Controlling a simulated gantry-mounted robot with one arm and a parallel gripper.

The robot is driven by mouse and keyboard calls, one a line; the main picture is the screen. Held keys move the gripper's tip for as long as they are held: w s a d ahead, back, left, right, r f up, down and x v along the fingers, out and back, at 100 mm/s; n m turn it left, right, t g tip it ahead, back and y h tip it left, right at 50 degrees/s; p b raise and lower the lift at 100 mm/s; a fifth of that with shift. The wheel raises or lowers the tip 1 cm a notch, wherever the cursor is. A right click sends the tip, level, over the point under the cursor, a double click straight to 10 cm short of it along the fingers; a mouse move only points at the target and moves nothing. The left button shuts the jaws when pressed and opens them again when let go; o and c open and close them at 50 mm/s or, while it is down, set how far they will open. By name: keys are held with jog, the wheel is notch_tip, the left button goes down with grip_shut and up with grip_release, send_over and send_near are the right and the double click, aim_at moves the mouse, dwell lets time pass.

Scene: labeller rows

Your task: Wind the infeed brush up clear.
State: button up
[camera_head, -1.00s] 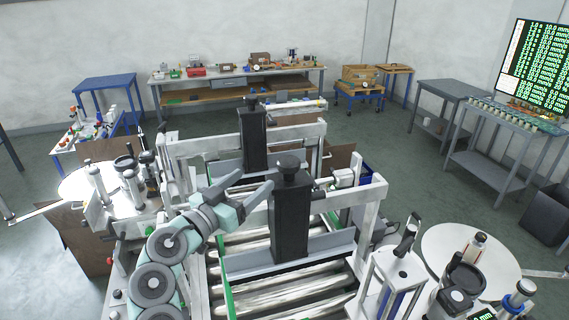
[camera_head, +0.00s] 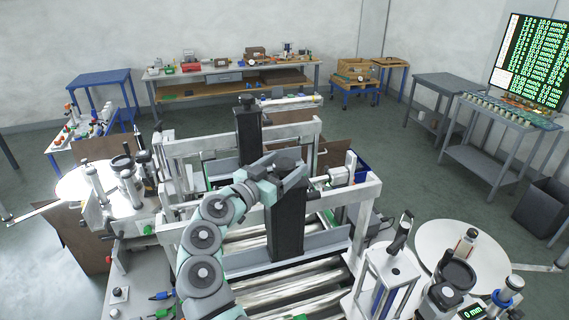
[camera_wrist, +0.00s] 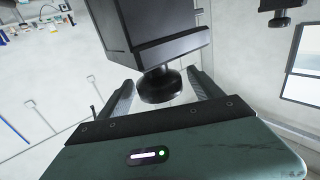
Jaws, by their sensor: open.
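A tall black post (camera_head: 287,222) with a dark round knob (camera_head: 287,162) on top stands over the roller conveyor. A grey bar (camera_head: 325,240) crosses at its lower part; I cannot make out brush bristles. My gripper (camera_head: 289,164) is open at the post's top, its fingers on either side of the knob. In the wrist view the knob (camera_wrist: 160,86) lies between the two open fingers, with the black post (camera_wrist: 155,25) beyond it. Gaps show on both sides of the knob there, so it is not gripped. A second black post (camera_head: 248,130) with a knob stands farther back.
White frame rails (camera_head: 340,190) surround the posts over the rollers (camera_head: 290,285). Labeller units with white discs stand at left (camera_head: 85,183) and right (camera_head: 480,245). A workbench (camera_head: 235,75) lines the back wall.

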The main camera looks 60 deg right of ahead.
jog(key=c, duration=1.3)
jog(key=shift+c, duration=0.2)
jog(key=shift+f+n+t+b, duration=0.15)
jog(key=shift+n+t+b, duration=0.15)
jog(key=shift+t+b, duration=0.3)
